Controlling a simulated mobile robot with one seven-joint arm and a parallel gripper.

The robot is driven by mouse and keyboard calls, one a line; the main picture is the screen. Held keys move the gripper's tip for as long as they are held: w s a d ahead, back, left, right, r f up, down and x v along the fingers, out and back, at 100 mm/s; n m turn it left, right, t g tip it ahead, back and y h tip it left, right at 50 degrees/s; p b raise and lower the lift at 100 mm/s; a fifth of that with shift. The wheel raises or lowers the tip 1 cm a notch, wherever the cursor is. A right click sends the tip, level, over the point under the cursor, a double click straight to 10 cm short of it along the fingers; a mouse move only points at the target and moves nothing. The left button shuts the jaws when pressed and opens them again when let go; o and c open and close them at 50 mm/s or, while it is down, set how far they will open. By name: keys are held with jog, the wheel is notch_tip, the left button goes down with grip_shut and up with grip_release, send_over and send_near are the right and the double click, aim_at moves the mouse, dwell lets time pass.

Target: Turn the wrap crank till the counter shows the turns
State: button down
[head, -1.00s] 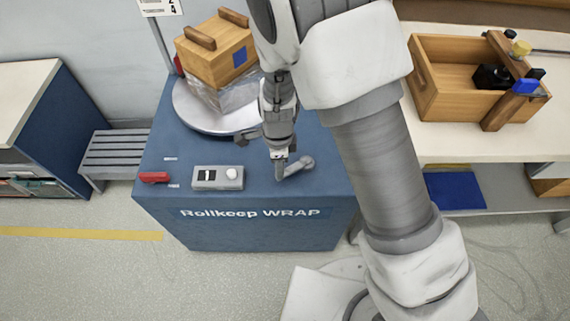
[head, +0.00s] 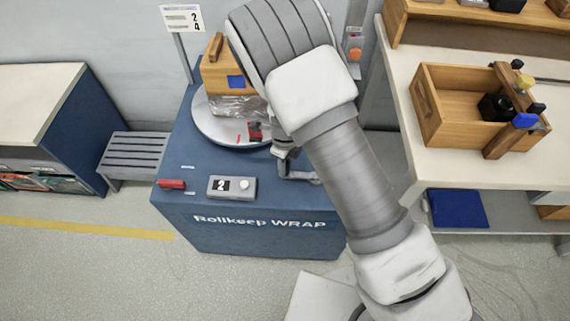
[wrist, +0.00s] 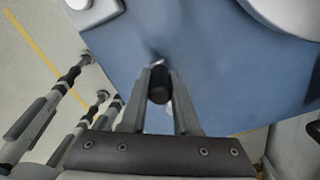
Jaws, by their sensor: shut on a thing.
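The blue wrap machine (head: 200,235) carries a grey counter box (head: 246,194) whose display reads 2. The grey crank (head: 302,175) is on its top, right of the counter, partly hidden by my arm. My gripper (head: 284,165) is at the crank's end, small and partly covered in the head view. In the wrist view my gripper (wrist: 160,82) is shut on the dark crank knob (wrist: 159,88), one finger on each side. A wooden box (head: 222,78) with a blue square stands on the round turntable (head: 212,127), clear film around its lower part.
A sign (head: 183,18) behind the machine shows 2 above what looks like a 4. A red item (head: 171,184) lies left of the counter. A grey bench (head: 133,152) stands at left. A worktable with a wooden tray (head: 440,125) is at right.

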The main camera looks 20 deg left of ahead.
jog(key=shift+d, duration=0.25)
jog(key=c, duration=0.6)
grip_release()
jog(key=shift+c, duration=0.2)
jog(key=shift+a, duration=0.1)
jog(key=shift+r, duration=0.35)
notch_tip(320, 180, up, 17)
jog(key=p, duration=0.3)
jog(key=shift+f+p, duration=0.15)
jog(key=shift+p, duration=0.2)
